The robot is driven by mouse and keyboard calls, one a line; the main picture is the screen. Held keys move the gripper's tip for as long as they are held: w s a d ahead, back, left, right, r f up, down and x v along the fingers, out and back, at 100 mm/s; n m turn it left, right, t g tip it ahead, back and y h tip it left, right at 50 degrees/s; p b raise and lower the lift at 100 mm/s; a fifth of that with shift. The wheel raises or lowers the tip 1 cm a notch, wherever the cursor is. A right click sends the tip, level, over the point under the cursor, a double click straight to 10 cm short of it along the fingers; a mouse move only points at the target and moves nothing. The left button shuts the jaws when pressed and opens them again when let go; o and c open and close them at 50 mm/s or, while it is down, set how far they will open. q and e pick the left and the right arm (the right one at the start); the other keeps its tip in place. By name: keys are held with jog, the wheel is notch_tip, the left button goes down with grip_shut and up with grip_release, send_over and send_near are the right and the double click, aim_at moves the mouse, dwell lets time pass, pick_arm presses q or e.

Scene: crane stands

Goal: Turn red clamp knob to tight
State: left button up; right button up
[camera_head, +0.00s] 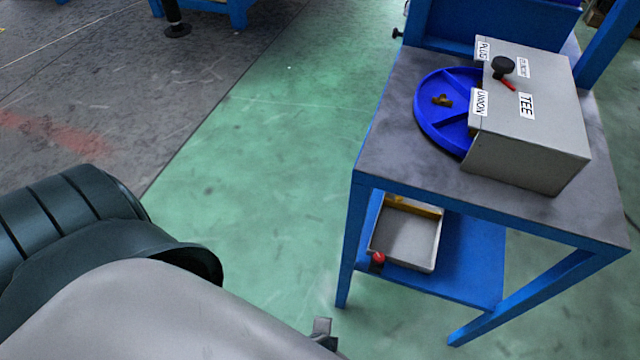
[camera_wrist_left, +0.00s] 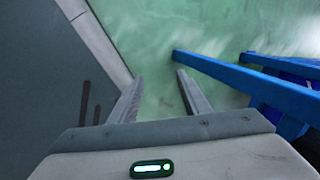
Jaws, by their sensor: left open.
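A small red knob (camera_head: 378,258) sits at the front left corner of a shallow grey tray (camera_head: 405,240) on the lower shelf of the blue stand. Its turn position is too small to tell. My left gripper (camera_head: 322,330) shows only a small part at the bottom edge of the head view, to the left of the stand and apart from the knob. In the left wrist view my left gripper (camera_wrist_left: 160,74) is open, with only green floor between its fingers. The knob does not show there. My right gripper is in neither view.
A grey box (camera_head: 540,145) with labels and a black knob (camera_head: 503,67) with a red pointer stands on the stand's top (camera_head: 400,150). A blue divided dish (camera_head: 428,118) is partly under it. Blue legs (camera_head: 347,250) frame the shelf. Green floor (camera_head: 260,200) left of the stand is clear.

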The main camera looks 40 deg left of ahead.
pick_arm(q)
jog(key=shift+s+a+n+h, duration=0.35)
jog(key=shift+a+n, duration=0.1)
jog(key=shift+n, duration=0.25)
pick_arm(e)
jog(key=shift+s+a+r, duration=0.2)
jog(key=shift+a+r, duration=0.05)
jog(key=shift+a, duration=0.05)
pick_arm(q)
jog(key=shift+w+d, duration=0.1)
jog(key=shift+w, duration=0.05)
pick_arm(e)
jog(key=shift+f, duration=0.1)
